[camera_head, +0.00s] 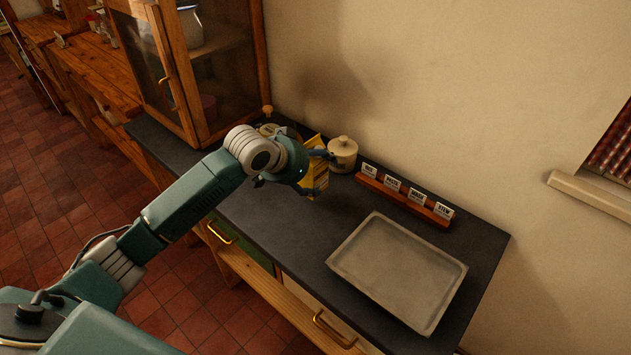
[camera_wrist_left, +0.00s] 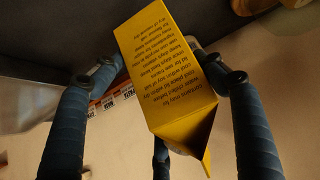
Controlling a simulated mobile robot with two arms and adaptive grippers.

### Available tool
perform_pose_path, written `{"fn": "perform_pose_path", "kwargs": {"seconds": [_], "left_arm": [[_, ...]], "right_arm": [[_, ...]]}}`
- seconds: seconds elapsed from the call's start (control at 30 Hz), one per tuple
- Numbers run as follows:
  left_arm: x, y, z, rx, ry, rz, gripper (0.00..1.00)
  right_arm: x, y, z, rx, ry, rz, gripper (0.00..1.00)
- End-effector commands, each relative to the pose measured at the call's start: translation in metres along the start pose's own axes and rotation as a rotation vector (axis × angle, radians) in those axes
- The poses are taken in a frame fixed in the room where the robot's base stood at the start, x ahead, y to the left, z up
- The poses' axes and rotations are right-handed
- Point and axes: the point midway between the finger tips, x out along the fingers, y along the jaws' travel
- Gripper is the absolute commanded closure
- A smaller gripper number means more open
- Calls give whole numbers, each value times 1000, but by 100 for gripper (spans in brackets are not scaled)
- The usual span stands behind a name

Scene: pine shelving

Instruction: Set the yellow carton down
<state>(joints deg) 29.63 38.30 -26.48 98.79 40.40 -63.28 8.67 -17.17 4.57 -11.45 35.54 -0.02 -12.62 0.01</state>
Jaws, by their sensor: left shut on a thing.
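The yellow carton (camera_head: 313,182) is in the grasp of my left gripper (camera_head: 321,172), over the dark countertop (camera_head: 290,235) in front of the lidded cream pot. The arm partly hides the carton in the head view. In the left wrist view the carton (camera_wrist_left: 165,75) shows black printed text and a folded gable end, with blue fingers of my left gripper (camera_wrist_left: 165,85) around it. I cannot tell whether the carton touches the counter. My right gripper is not in view.
The cream pot (camera_head: 343,153) stands just behind the carton. A wooden rack with white labels (camera_head: 405,195) runs along the wall. A grey tray (camera_head: 345,262) lies on the right of the counter. A glazed wooden cabinet (camera_head: 185,75) stands at left. Bare counter lies left of the tray.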

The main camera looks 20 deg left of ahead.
Motion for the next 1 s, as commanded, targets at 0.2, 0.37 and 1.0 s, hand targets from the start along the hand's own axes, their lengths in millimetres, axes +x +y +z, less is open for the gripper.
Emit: {"fn": "perform_pose_path", "kwargs": {"seconds": [0.2,0.37,1.0], "left_arm": [[14,0,14,-1,3,0,77],[29,1,27,0,6,0,77],[34,0,34,0,1,0,10]], "right_arm": [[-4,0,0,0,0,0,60],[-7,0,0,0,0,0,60],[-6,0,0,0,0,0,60]]}}
